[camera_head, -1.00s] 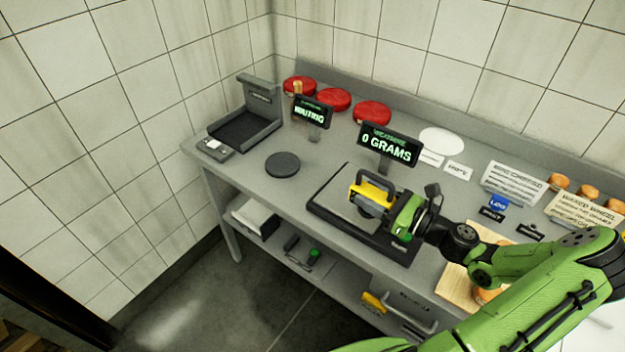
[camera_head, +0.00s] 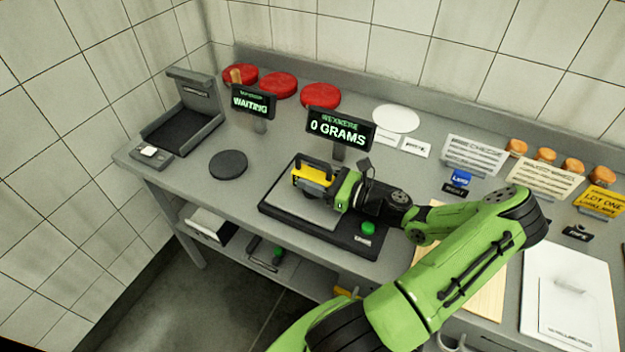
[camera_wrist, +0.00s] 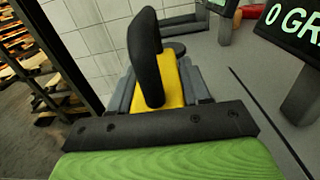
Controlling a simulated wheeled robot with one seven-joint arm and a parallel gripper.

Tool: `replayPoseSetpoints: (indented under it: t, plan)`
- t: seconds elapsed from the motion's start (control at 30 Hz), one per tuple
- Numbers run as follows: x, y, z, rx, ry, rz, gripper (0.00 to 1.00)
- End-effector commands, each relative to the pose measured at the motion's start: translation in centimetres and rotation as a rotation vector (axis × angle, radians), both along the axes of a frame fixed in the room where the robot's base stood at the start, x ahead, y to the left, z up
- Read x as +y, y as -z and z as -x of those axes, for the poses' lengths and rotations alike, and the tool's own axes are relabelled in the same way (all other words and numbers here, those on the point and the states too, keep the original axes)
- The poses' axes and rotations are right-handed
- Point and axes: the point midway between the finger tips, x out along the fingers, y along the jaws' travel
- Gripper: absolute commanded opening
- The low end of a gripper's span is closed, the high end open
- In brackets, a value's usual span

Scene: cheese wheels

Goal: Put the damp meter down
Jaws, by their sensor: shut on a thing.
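The damp meter (camera_head: 312,180) is a yellow body with a black handle. It is in my gripper (camera_head: 330,188), above the dark weighing scale (camera_head: 287,212) on the bench. In the wrist view the yellow and black meter (camera_wrist: 172,85) fills the space in front of my gripper's dark bar. My gripper is shut on it; the fingertips are mostly hidden. I cannot tell whether the meter touches the scale plate. The display (camera_head: 340,129) behind the scale reads 0 GRAMS.
A black round disc (camera_head: 228,165) lies left of the scale. A dark tray device (camera_head: 183,120) with a WAITING display (camera_head: 253,101) stands further left. Red cheese wheels (camera_head: 279,85) line the back. A wooden board (camera_head: 487,290) and white press sheet (camera_head: 570,300) lie right. Bench between disc and scale is clear.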

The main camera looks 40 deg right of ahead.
Motion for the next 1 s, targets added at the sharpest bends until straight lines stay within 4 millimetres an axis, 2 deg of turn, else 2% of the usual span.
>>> replayPoseSetpoints:
  t: [0.27,0.3,0.47,0.77,0.87,1.0]
  plan:
    - [0.0,0.0,0.0,-0.003,-0.001,0.002,0.07]
    - [0.0,0.1,0.0,-0.002,0.0,0.002,0.5]
    - [0.0,0.1,0.0,-0.002,0.0,0.002,0.72]
    - [0.0,-0.3,0.0,-0.002,0.0,0.003,0.72]
    - [-0.7,-0.2,1.5,0.001,0.005,0.003,0.72]
    - [-2.0,-0.3,5.1,0.002,0.008,0.005,0.72]
